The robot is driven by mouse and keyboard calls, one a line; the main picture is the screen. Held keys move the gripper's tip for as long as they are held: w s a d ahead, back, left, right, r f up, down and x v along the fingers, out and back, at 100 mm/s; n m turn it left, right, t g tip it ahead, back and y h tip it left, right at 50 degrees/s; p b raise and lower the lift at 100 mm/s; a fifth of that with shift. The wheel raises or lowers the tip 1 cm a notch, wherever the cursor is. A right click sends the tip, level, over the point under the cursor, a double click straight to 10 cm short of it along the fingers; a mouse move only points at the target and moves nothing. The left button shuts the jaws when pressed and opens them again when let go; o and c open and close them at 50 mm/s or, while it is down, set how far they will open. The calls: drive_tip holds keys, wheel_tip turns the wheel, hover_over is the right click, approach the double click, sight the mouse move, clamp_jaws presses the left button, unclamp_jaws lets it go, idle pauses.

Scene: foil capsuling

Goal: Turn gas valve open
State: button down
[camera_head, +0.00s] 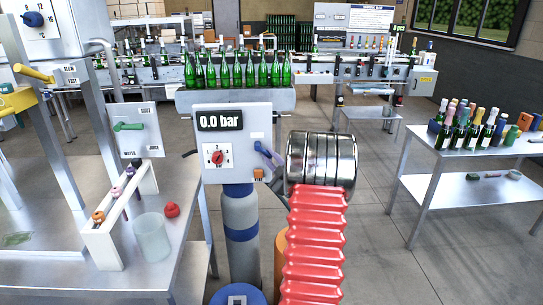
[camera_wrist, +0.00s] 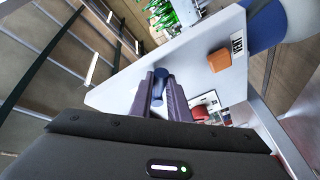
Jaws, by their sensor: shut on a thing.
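The gas panel (camera_head: 239,131) is a pale box on a grey and blue cylinder (camera_head: 242,215). Its display (camera_head: 220,121) reads 0.0 bar, above a red dial (camera_head: 217,157). A blue valve handle (camera_head: 263,150) is at the panel's right side, partly covered by my arm's end. In the wrist view, my gripper (camera_wrist: 160,84) is shut on the blue handle (camera_wrist: 160,72), one dark finger on each side. The panel face (camera_wrist: 118,96) lies close behind the fingers. The handle's pivot is hidden.
Green bottles (camera_head: 232,70) stand in a row behind the panel. A metal table (camera_head: 186,235) with a rack and a clear cup (camera_head: 152,238) is at left. Another table (camera_head: 470,150) with bottles is at right. Open floor (camera_head: 390,250) lies between.

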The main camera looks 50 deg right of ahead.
drive_tip(key=w+a+f+m+h, duration=0.1)
drive_tip(key=m+h, duration=0.1)
drive_tip(key=m, duration=0.2)
drive_tip(key=w+f+m+h, duration=0.1)
drive_tip(key=m+h, duration=0.1)
drive_tip(key=m, duration=0.2)
drive_tip(key=w+a+f+m+h, duration=0.1)
drive_tip(key=m+h, duration=0.1)
drive_tip(key=m, duration=0.2)
drive_tip(key=shift+a+m, duration=0.3)
drive_tip(key=shift+m, duration=0.1)
drive_tip(key=c, duration=2.1)
unclamp_jaws()
drive_tip(key=o, duration=0.4)
drive_tip(key=shift+w+r, duration=0.1)
drive_tip(key=shift+r, duration=0.1)
drive_tip(key=shift+a, duration=0.1)
drive_tip(key=v, duration=1.3)
drive_tip(key=shift+s+a+f, duration=0.15)
drive_tip(key=shift+s+f, duration=0.15)
